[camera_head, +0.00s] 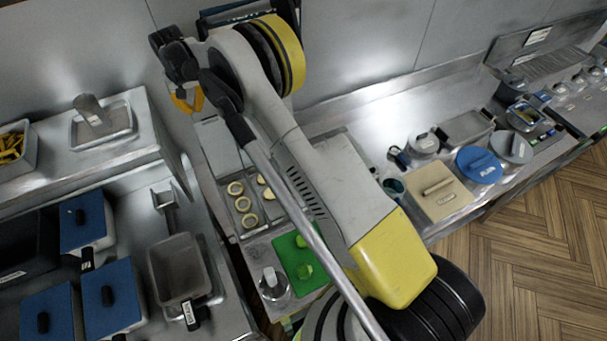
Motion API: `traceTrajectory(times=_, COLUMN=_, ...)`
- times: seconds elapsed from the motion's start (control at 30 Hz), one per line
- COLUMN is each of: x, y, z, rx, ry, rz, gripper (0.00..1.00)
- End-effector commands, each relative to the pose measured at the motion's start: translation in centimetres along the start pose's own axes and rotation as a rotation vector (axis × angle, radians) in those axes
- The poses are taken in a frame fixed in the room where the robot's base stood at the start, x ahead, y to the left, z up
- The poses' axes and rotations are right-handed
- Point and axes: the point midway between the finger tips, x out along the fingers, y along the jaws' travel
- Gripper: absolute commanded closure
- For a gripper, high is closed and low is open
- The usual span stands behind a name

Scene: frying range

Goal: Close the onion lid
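My gripper (187,98) hangs near the back wall at upper left, with yellow-orange fingertips; their gap is too small to judge. Below it, a grey tray (231,222) holds several pale round slices, possibly onion. A flat grey panel (219,147) sits at the tray's far end, under and right of the gripper; I cannot tell whether it is a raised lid. Round lids sit on the right counter: a grey one (423,144), a blue one (478,164) and another grey one (513,147). No label reads clearly as onion. My arm hides part of the middle counter.
A green board (297,262) with green pieces lies beside my arm, near a clear-topped round container (273,284). At left are several blue-lidded bins (112,298), an open grey bin (178,270) and a raised shelf (75,165). Wooden floor (530,240) is clear at right.

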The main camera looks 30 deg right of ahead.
Motion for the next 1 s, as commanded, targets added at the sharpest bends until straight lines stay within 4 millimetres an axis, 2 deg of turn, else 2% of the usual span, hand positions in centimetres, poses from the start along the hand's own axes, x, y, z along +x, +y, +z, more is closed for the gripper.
traceTrajectory(times=0.47, x=0.1, y=0.0, z=0.0, rx=0.0, ry=0.0, rz=0.0, gripper=1.0)
traceTrajectory(times=1.0, x=2.8, y=0.0, z=0.6, rx=0.0, ry=0.0, rz=0.0, gripper=1.0)
